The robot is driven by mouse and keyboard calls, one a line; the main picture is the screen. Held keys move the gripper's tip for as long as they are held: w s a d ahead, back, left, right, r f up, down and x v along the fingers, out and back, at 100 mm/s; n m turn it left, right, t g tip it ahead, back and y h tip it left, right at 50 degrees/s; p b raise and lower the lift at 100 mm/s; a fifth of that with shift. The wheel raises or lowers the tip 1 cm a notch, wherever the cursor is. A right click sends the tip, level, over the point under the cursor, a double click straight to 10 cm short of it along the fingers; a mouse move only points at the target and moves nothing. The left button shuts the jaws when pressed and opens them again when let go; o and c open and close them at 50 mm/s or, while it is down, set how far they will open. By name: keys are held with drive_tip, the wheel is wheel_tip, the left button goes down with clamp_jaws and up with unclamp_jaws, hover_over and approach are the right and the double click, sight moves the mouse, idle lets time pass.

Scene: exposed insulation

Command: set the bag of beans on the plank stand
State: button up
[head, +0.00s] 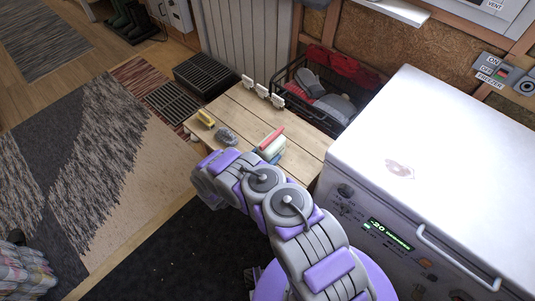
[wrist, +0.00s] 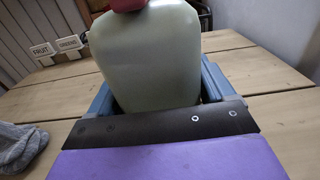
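The plank stand (head: 236,108) is a low table of pale wooden planks; its boards also show in the wrist view (wrist: 265,70). My gripper (wrist: 158,88) is over the stand, its blue fingers on either side of a pale green, rounded object (wrist: 155,60) with a red top. Both fingers appear to touch the object's sides. It also shows at the end of my arm in the head view (head: 268,148). I cannot tell whether it is the bag of beans. Its lower end is hidden by my gripper, so contact with the boards is unclear.
A grey cloth-like item (head: 226,136) and a yellow item (head: 206,118) lie on the stand's left part. Small label signs (head: 262,91) stand along its back edge. A dark wire basket (head: 318,100) is behind, and a white freezer (head: 430,150) stands to the right.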

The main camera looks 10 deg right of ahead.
drive_tip(key=shift+o, duration=1.4)
drive_tip(key=shift+s+a+r, duration=0.1)
drive_tip(key=shift+a, duration=0.05)
drive_tip(key=p+v, duration=0.2)
drive_tip(key=v, duration=0.9)
drive_tip(key=shift+s+a+p, duration=0.25)
drive_tip(key=shift+p, duration=0.1)
